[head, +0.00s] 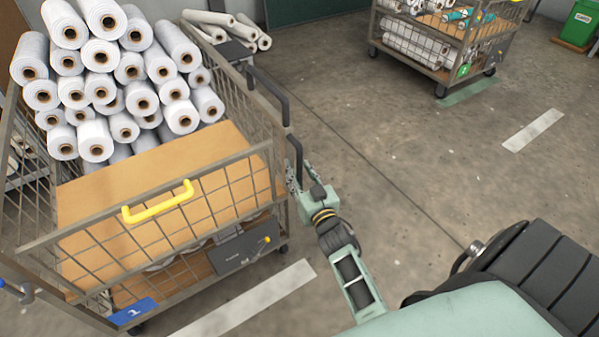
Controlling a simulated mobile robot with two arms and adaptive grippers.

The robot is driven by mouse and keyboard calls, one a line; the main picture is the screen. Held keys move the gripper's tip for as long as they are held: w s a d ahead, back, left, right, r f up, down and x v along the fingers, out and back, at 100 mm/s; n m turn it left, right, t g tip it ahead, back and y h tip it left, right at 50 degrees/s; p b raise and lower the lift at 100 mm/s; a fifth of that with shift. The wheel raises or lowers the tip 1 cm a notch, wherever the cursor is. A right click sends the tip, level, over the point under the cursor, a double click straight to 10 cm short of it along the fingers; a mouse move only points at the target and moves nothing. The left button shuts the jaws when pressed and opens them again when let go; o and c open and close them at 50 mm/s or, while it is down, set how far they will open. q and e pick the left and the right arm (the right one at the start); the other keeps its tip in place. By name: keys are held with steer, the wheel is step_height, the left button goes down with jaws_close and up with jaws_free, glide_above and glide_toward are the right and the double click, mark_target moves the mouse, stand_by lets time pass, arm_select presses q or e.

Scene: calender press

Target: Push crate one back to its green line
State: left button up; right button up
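Crate one is the wire-mesh cart (150,236) on the left, with a blue "1" label (134,311) at its lower front and a yellow handle on its front gate. Many white rolls (100,55) are stacked in its back part. My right gripper (295,180) is at the crate's right side, close by its black side handle (290,148). The fingers are small and partly hidden, so I cannot tell whether they grip the handle. A green floor line (468,90) lies at the upper right, beside another cart.
A second cart (440,42) with a green label stands at the back right. A green bin (580,22) is at the far right corner. White floor strips (250,300) lie in front of crate one and at the right (533,130). The middle floor is clear.

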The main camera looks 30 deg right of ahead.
steer(key=shift+c, duration=0.4)
jaws_close()
steer(key=shift+d, duration=0.1)
